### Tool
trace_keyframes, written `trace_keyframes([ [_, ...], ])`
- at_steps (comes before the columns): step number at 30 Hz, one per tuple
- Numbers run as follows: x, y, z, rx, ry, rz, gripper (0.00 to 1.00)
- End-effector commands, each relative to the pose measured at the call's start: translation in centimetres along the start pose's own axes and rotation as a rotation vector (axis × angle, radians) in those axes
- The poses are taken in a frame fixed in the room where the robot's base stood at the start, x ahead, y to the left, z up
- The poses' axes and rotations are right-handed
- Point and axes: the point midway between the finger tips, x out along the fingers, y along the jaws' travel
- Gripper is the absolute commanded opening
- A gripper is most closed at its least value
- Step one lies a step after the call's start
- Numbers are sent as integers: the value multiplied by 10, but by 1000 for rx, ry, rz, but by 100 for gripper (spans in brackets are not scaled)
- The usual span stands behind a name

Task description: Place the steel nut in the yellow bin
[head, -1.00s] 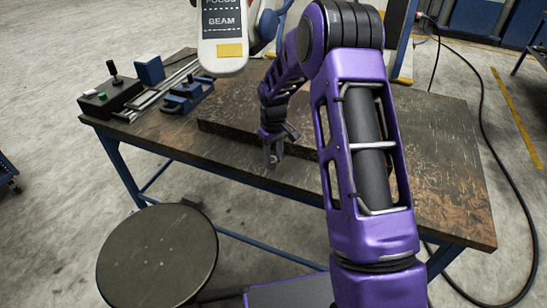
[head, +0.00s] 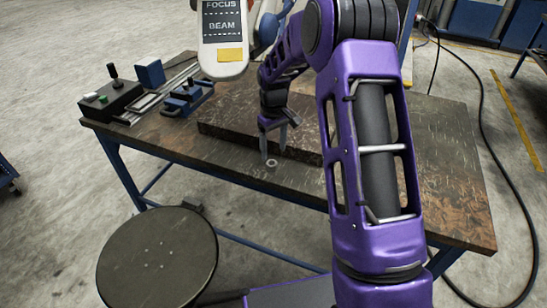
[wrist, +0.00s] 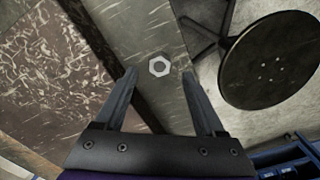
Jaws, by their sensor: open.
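The steel nut (head: 271,162) is a small light-grey ring lying on the worn table top (head: 185,143) near its front edge. In the wrist view the nut (wrist: 159,67) shows its six-sided shape and hole, centred just beyond the fingertips. My gripper (head: 274,152) points down above the table, its fingers apart and nothing between them. In the wrist view my gripper (wrist: 159,77) is open, with the nut in line with the gap. The nut is not held. I see no yellow bin in either view.
A raised dark slab (head: 218,127) lies behind the nut. A black control box (head: 110,97) and a blue vise-like fixture (head: 187,96) stand at the table's left. A hanging panel (head: 222,40) is above. A round stool (head: 157,260) stands in front. The table's right is largely clear.

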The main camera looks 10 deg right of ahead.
Motion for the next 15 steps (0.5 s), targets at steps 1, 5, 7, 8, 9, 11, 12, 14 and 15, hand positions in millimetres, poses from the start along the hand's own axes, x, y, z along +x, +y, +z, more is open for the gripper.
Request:
trace_keyframes([
  [1, -14, 0, -1, 0, 4, 2, 72],
  [5, -39, 1, -1, -1, 4, 2, 72],
  [7, -48, 0, 0, -1, 2, 1, 72],
  [8, -52, 0, 0, -1, 2, 1, 72],
  [9, -56, 0, 0, -1, 2, 1, 72],
  [11, -60, 0, 0, 0, 0, 0, 78],
  [12, -62, 0, 0, 5, 0, 0, 78],
  [14, -64, 0, -1, 29, 1, 0, 78],
  [15, -66, 0, -1, 57, 1, 1, 78],
])
